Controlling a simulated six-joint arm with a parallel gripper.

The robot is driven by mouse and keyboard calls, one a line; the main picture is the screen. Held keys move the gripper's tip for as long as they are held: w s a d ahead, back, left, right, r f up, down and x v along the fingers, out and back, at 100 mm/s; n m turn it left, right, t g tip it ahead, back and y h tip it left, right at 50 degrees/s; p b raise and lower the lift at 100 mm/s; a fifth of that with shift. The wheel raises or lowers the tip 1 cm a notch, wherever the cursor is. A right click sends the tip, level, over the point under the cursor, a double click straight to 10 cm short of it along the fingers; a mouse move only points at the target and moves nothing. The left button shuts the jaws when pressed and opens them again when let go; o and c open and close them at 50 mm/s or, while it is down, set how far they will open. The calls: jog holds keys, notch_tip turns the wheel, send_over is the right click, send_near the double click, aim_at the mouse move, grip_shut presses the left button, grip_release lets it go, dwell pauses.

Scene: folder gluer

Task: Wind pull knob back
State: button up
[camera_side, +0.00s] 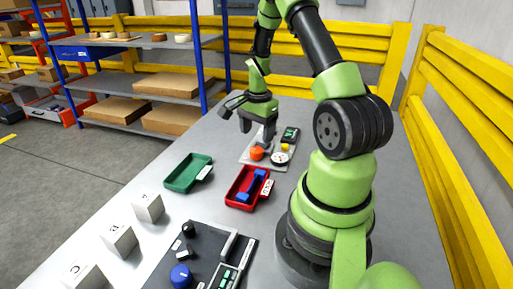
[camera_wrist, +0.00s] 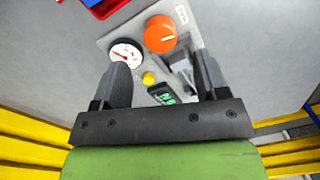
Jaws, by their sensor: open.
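My gripper (camera_side: 257,128) is above the far control panel (camera_side: 249,157), pointing down, with its jaws apart and nothing between them. In the wrist view my gripper (camera_wrist: 161,72) has the panel (camera_wrist: 110,39) beyond its fingers. The panel carries a round orange knob (camera_wrist: 160,34) with a white mark, a white dial gauge (camera_wrist: 125,54), a small yellow knob (camera_wrist: 148,79) and a green-lit display (camera_wrist: 161,93). A grey part near the right finger is partly hidden. The orange knob (camera_side: 257,153) also shows in the side view. Which control is the pull knob I cannot tell.
A green tray (camera_side: 188,173) and a red tray (camera_side: 233,196) with blue parts lie nearer on the table. A dark panel (camera_side: 205,236) with a blue knob (camera_side: 180,275) is in front. White blocks (camera_side: 149,207) line the left edge. Yellow rails stand behind.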

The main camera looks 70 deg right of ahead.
aim_at(256, 149)
notch_tip(256, 149, down, 6)
jog(key=shift+w+r, duration=0.1)
jog(key=shift+r, duration=0.05)
jog(key=c, duration=0.9)
